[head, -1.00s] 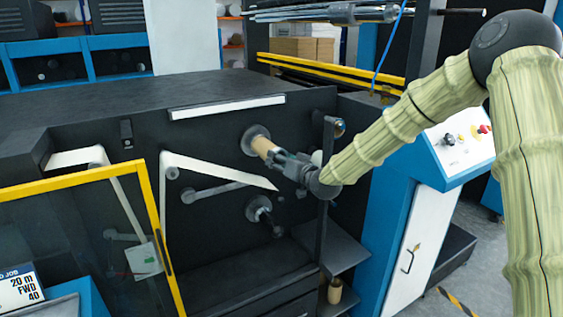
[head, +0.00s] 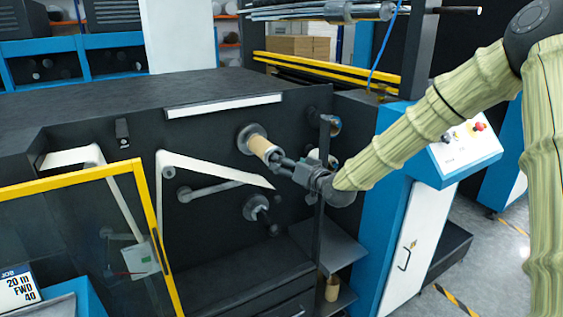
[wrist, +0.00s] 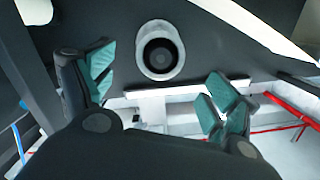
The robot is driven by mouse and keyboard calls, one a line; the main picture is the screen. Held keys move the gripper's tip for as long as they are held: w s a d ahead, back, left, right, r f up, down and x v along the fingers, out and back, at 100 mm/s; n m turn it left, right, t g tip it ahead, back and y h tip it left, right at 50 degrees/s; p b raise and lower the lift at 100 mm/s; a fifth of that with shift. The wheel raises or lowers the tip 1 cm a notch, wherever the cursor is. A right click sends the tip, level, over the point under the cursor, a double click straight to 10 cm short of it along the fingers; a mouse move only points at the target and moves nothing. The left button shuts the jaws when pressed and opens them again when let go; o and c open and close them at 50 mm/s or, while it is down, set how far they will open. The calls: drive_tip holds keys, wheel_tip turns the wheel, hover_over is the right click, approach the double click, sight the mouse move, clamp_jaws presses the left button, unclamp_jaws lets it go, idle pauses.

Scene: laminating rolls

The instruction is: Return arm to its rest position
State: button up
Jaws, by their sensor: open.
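My gripper (head: 283,163) is in front of the black machine panel in the head view, close to the end of a tan cardboard core (head: 261,147) on the upper spindle. In the wrist view my gripper (wrist: 158,90) has its two teal-padded fingers spread wide with nothing between them. A round pale ring with a dark centre (wrist: 160,52) shows ahead, beyond and between the fingertips, apart from them. It is probably the core's end on its spindle. My arm reaches in from the right.
A lower spindle (head: 258,212) sticks out below the core. A dark upright post (head: 322,190) stands close by my gripper. A shelf (head: 330,247) holds another tan core (head: 332,289) beneath. A yellow-framed glass door (head: 147,205) is at left. A blue-white control cabinet (head: 455,158) stands right.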

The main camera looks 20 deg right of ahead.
drive_tip(key=f+v, duration=0.1)
drive_tip(key=v, duration=0.5)
drive_tip(key=s+a+f+g+h, duration=0.1)
drive_tip(key=s+a+f+g, duration=0.15)
drive_tip(key=s+f, duration=0.65)
drive_tip(key=s+a+f+g+h, duration=0.1)
drive_tip(key=s+f+g, duration=0.25)
drive_tip(key=f, duration=1.05)
drive_tip(key=s+a+f+g, duration=0.25)
drive_tip(key=s+f, duration=0.45)
drive_tip(key=f, duration=0.4)
drive_tip(key=s+f+g+h, duration=0.1)
drive_tip(key=s+f+g, duration=0.2)
drive_tip(key=s+f, duration=0.4)
drive_tip(key=s+f+g+h, duration=0.2)
drive_tip(key=s+f, duration=0.6)
drive_tip(key=s, duration=1.5)
drive_tip(key=shift+s+d+n+g, duration=0.3)
drive_tip(key=shift+d+n+g, duration=0.1)
drive_tip(key=shift+g, duration=0.85)
